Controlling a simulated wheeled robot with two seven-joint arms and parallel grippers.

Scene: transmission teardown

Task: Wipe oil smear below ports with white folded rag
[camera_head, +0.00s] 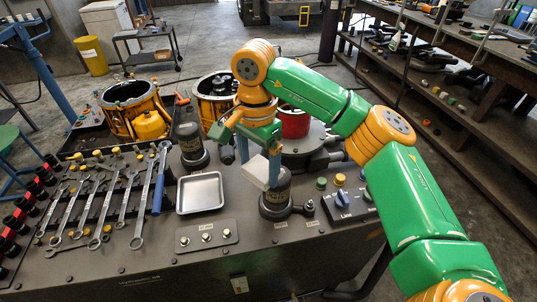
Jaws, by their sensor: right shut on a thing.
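My right arm reaches in from the right. Its gripper (260,165) points down over the bench and is shut on the white folded rag (253,173). The rag hangs in the air beside a dark cylindrical fixture (277,196), right of the metal tray; whether it touches the fixture I cannot tell. A panel with a row of three small ports (206,236) sits on the bench top near its front edge, below and left of the rag in the picture. I cannot make out an oil smear near the ports. My left gripper is out of view.
An empty metal tray (200,192) lies behind the port panel. Several wrenches (142,205) lie at the left. A control box with a blue knob (343,199) stands right of the fixture. A red pot (295,124) and orange housings (135,108) stand behind.

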